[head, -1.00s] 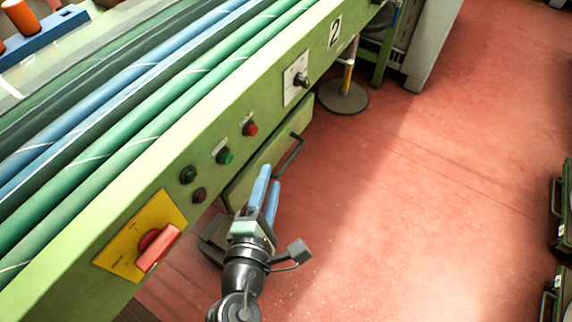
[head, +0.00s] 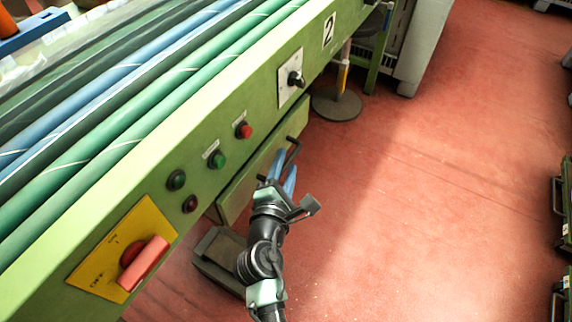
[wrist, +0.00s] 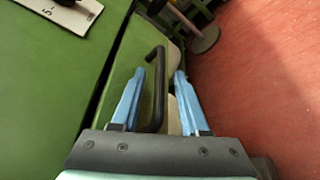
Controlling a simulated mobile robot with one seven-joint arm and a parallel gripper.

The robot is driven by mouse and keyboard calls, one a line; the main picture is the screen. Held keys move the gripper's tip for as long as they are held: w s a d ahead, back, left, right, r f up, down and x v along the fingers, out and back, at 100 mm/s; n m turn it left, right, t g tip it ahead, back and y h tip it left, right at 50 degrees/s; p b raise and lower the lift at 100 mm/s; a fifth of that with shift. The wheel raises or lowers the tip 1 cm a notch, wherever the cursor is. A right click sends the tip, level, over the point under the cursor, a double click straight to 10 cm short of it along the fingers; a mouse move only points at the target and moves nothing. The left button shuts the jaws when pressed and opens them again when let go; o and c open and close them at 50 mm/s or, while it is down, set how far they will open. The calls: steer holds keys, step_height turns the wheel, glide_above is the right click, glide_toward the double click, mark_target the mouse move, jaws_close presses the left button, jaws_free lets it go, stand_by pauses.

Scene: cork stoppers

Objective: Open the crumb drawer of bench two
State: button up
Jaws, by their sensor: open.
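The crumb drawer (head: 237,193) is a green front under the panel of bench two (head: 213,124), which bears a "2" plate (head: 329,30). Its dark bar handle (head: 293,152) shows in the head view and, as a black bow handle (wrist: 159,88), in the wrist view. My gripper (head: 284,170) has blue fingers and is at the drawer front, by the handle. In the wrist view my gripper (wrist: 158,76) is open, with the handle between its two fingers. I cannot tell whether either finger touches it. A dark narrow gap runs along the drawer's edge.
The panel carries a red switch on a yellow plate (head: 100,279), several buttons and a black knob (head: 296,79). A round grey foot (head: 337,104) stands beyond the drawer. A grey box-like thing (head: 217,257) is low beneath the bench.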

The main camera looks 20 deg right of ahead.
steer(key=shift+w+d, duration=0.2)
steer(key=shift+w, duration=0.1)
steer(key=shift+c, duration=0.3)
jaws_close()
steer(key=shift+f, duration=0.1)
stand_by(0.9)
